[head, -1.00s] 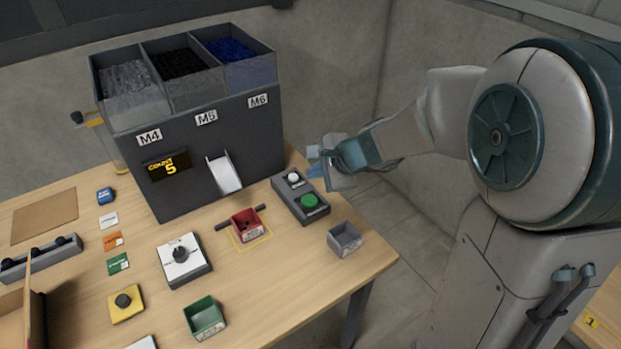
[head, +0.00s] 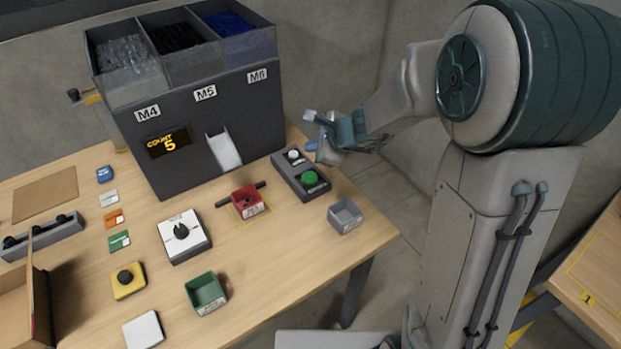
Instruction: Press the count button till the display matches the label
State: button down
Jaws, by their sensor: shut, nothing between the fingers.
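The count display (head: 167,144) on the front of the dark feeder reads COUNT 5. The button box (head: 300,175) stands at the table's right side, with a white button (head: 294,155) at its far end and a green button (head: 310,178) at its near end. Which one is the count button I cannot read. A red bin (head: 247,201) sits on a yellow-outlined square before the chute; its label is too small to read. My gripper (head: 312,142) is just right of the button box, near the white button, and seems apart from it. It is shut and empty.
The feeder (head: 210,125) has hoppers labelled M4, M5 and M6 and a chute (head: 224,152). A grey bin (head: 345,215), green bin (head: 206,291), white dial box (head: 183,236) and yellow button box (head: 127,281) stand on the table.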

jog(key=b, duration=0.4)
send_over(313, 179)
notch_tip(313, 179, down, 6)
jog(key=shift+w+r, duration=0.1)
jog(key=shift+r, duration=0.15)
jog(key=shift+f+b, duration=0.95)
jog(key=shift+b, duration=0.2)
jog(key=shift+f, duration=0.15)
dwell(0.5)
jog(key=shift+f+b, duration=0.3)
jog(key=shift+b, duration=0.3)
jog(key=shift+f+b, duration=0.4)
jog(key=shift+b, duration=0.1)
dwell(0.4)
jog(key=shift+r, duration=0.15)
jog(key=shift+r+p, duration=0.7)
jog(key=shift+r, duration=0.1)
jog(key=shift+r+p, duration=2.05)
jog(key=shift+r, duration=0.35)
